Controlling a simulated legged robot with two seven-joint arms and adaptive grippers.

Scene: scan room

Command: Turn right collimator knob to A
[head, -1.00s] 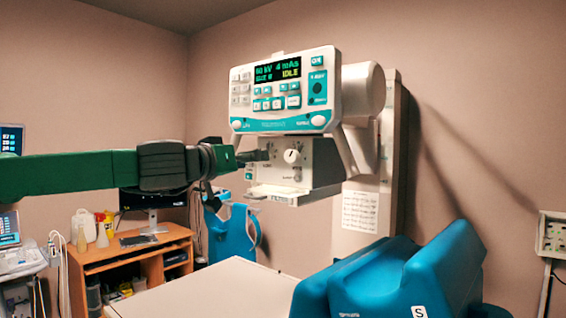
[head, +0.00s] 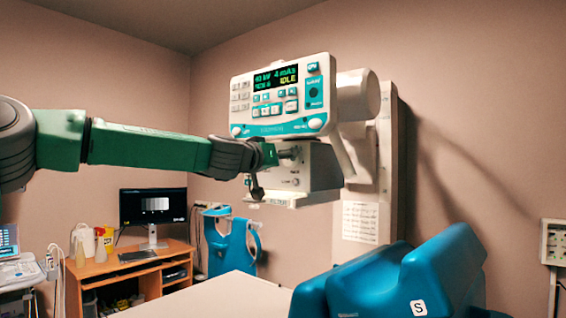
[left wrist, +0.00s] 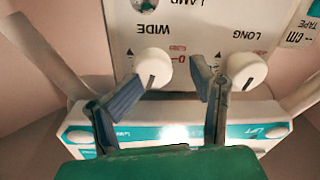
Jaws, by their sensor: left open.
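The collimator box (head: 315,172) hangs under the control panel. In the left wrist view, the collimator face is upside down with two white round knobs. The knob by the word WIDE (left wrist: 154,66) is on the picture's left, and its dark pointer line points down. The other knob, by LONG (left wrist: 248,71), is on the right. My left gripper (left wrist: 168,80) is open, its two blue-grey fingers reaching to either side of the WIDE knob. I cannot tell whether they touch it. My right gripper is not in view.
The control panel (head: 280,95) with an IDLE display is just above the collimator. A pale table (head: 225,297) and blue cushions (head: 405,275) lie below. A wooden desk (head: 130,262) with a monitor stands at the left. The air below the collimator is clear.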

